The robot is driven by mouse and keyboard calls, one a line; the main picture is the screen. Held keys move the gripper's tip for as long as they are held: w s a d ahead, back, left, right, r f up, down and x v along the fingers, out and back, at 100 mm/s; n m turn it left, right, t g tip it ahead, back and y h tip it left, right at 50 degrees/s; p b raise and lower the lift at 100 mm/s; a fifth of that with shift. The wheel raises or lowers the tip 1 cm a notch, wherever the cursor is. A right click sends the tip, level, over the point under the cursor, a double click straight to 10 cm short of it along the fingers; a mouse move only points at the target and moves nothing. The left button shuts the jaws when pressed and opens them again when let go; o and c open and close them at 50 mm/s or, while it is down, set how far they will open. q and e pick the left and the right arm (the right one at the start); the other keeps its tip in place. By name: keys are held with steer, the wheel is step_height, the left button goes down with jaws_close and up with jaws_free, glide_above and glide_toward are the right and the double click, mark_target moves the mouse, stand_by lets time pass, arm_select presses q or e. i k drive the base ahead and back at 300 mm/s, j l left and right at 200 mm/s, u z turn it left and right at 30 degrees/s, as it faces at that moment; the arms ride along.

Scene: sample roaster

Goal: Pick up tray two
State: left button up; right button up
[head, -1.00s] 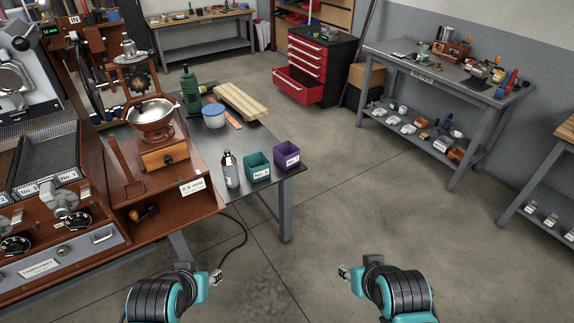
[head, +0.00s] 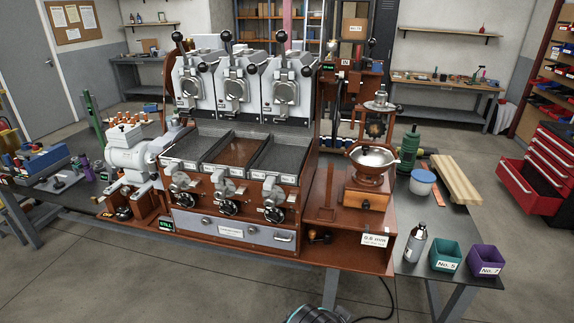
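The three-barrel sample roaster (head: 235,235) stands on the table at the centre of the head view. Three shallow trays sit side by side below its drums: a left tray (head: 190,148), a middle one (head: 235,152) with a brown inside, and a right one (head: 279,160). Small white labels on their front edges are too small to read, so I cannot tell which is tray two. Neither gripper's fingers are in view. Only a dark, teal-edged piece of my own arm shows at the bottom edge.
A coffee grinder (head: 370,175), bottle (head: 415,243), teal bin No. 5 (head: 446,256) and purple bin No. 7 (head: 485,260) stand to the right. A white machine (head: 133,155) stands left of the roaster.

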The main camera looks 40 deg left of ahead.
mark_target(221, 161)
steer(key=u, duration=1.8)
